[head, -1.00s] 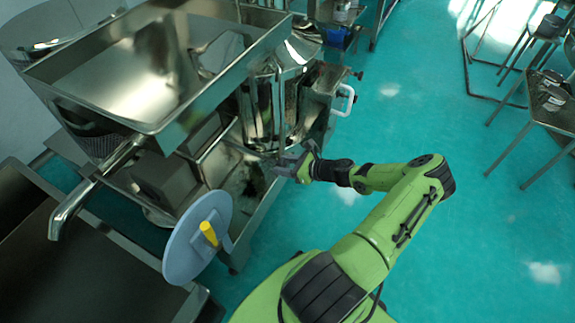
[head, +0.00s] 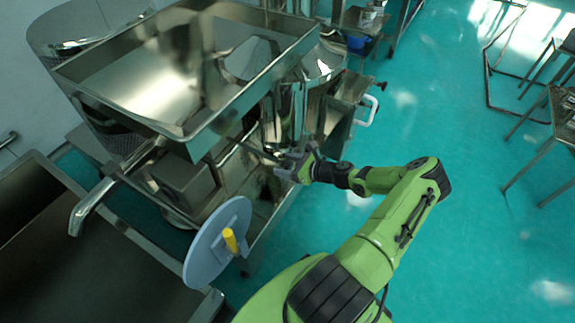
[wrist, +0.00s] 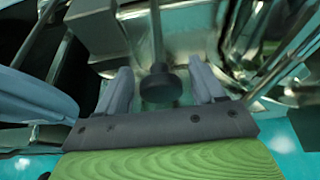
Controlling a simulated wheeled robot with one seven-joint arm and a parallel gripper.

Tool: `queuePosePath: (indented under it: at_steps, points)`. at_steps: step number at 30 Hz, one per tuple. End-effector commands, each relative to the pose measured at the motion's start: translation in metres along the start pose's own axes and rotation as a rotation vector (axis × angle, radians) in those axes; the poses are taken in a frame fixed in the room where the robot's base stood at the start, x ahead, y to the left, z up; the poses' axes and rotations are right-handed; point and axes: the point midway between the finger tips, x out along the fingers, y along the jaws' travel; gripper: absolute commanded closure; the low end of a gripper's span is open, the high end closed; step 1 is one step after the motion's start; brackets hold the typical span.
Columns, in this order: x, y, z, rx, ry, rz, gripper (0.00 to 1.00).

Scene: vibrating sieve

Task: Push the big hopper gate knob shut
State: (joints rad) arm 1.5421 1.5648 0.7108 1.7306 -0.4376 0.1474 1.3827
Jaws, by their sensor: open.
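A dark round knob (wrist: 161,84) on a thin metal rod is in the middle of the wrist view. It looks to be the hopper gate knob. My gripper (wrist: 160,74) is open, with one pale finger on each side of the knob and visible gaps between. In the head view my gripper (head: 284,163) is at the machine's side, below the large metal hopper tray (head: 185,138). A thin rod (head: 257,151) runs from under the tray to the fingers. The knob is hidden by my gripper there. I cannot tell whether the gripper touches it.
A grey-blue disc (head: 205,262) with a yellow handle (head: 230,240) stands near my arm at lower left. A white handle (head: 368,110) and a small dark knob (head: 382,86) are at the machine's far end.

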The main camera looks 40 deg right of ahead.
Motion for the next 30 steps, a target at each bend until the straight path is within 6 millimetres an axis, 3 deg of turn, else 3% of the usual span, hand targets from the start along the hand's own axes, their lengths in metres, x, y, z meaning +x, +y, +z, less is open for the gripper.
queuePosePath:
  at_steps: [5, 15, 21, 30]
  points:
    - [-0.012, -0.001, 0.001, 0.000, 0.003, -0.001, 0.32]
    - [-0.105, -0.001, 0.003, 0.001, 0.002, -0.004, 0.32]
    - [-0.147, -0.001, 0.002, -0.001, 0.001, -0.002, 0.32]
    - [-0.157, 0.000, 0.000, -0.001, -0.001, 0.001, 0.32]
